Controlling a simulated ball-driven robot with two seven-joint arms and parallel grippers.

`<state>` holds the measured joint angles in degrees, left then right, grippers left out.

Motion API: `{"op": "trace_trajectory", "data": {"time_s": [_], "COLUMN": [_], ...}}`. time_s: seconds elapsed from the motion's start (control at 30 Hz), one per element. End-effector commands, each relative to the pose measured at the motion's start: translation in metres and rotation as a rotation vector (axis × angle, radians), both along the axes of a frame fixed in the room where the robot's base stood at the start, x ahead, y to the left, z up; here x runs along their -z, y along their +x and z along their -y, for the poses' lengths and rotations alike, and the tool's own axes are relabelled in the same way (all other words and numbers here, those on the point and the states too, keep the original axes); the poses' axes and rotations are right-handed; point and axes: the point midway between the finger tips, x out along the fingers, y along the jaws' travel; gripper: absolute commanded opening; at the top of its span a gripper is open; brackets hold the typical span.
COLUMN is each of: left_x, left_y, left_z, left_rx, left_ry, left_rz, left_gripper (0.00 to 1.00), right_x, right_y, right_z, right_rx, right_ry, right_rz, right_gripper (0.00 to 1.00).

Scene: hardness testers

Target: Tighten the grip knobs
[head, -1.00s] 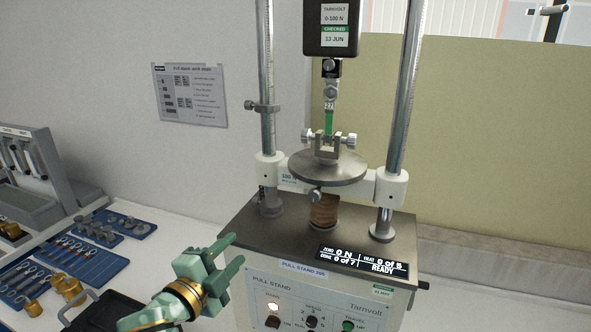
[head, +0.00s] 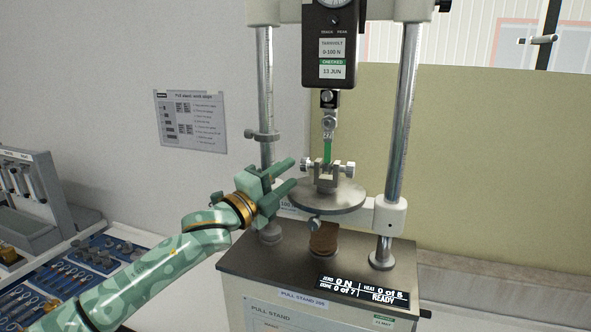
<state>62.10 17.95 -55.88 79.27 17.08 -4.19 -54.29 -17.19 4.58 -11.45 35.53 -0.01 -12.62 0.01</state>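The pull stand's lower grip (head: 326,180) sits on a round grey plate, with a left grip knob (head: 306,170) and a right grip knob (head: 348,168) on its sides. A green strip (head: 328,151) hangs from the upper clamp (head: 328,124) down into the lower grip. My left gripper (head: 291,172) points right towards the left knob, its two fingers apart with nothing visible between them. It appears just short of the knob; whether it touches cannot be told. My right gripper is not in view.
The round plate (head: 320,203) and stand columns (head: 401,120) are close to my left gripper. A force gauge (head: 330,45) hangs above. A display (head: 363,290) reads 0 N and READY. Blue tool trays (head: 120,243) lie at left.

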Motion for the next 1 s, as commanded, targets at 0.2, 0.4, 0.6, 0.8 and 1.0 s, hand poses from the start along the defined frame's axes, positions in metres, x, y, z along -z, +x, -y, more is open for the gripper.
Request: {"op": "trace_trajectory", "data": {"time_s": [0.2,0.4,0.6,0.8,1.0], "left_x": [-0.006,-0.008,-0.007,-0.007,-0.011], "left_y": [0.019,0.023,0.023,0.023,0.023], "left_z": [0.02,0.024,0.024,0.024,0.023], "left_rx": [0.0,0.0,0.0,0.0,-0.001], "left_ry": [0.001,0.0,0.0,0.001,0.01], "left_rz": [0.001,0.0,0.0,-0.001,-0.02], "left_gripper": [0.38,0.38,0.29,0.05,0.05], "right_x": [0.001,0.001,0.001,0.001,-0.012], "right_y": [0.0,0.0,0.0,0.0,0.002], "right_z": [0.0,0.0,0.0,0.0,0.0], "right_rx": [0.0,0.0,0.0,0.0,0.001], "right_ry": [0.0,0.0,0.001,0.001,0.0], "right_rz": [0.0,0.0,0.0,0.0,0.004], "right_gripper": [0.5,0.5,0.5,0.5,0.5]}}
